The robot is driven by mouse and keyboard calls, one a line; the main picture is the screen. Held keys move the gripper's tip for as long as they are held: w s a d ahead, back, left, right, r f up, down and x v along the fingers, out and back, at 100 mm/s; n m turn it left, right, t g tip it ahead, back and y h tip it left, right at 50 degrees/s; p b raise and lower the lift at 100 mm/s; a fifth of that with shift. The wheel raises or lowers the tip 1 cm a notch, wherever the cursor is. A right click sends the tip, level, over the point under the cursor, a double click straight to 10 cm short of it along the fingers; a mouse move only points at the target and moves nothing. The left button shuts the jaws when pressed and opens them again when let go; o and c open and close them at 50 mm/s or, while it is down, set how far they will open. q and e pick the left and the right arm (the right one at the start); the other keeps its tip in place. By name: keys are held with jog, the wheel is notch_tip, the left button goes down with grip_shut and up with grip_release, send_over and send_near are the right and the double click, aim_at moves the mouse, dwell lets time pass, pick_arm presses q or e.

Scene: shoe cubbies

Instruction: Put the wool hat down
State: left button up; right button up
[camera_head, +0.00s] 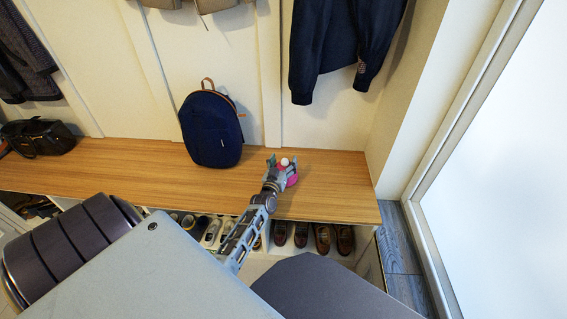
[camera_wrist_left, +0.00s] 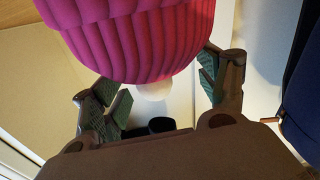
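The wool hat (camera_head: 292,179) is pink with a white pompom, at the right part of the wooden bench top in the head view. My left gripper (camera_head: 282,164) is at the hat, its fingers on either side of the pompom end. Whether the hat touches the bench is hidden. My right gripper is not in view.
The bench top (camera_head: 335,189) is clear to the right of the hat. A dark blue backpack (camera_head: 211,130) stands to the left, and a black bag (camera_head: 38,137) lies at the far left. Shoes (camera_head: 322,238) sit in cubbies below. A dark jacket (camera_head: 340,45) hangs above.

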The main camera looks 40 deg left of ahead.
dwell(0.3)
pick_arm(q)
jog(key=shift+s+d, duration=0.15)
jog(key=shift+s, duration=0.25)
jog(key=shift+p+v, duration=1.65)
jog(key=shift+v, duration=3.45)
jog(key=shift+s+d, duration=0.25)
jog(key=shift+s, duration=0.2)
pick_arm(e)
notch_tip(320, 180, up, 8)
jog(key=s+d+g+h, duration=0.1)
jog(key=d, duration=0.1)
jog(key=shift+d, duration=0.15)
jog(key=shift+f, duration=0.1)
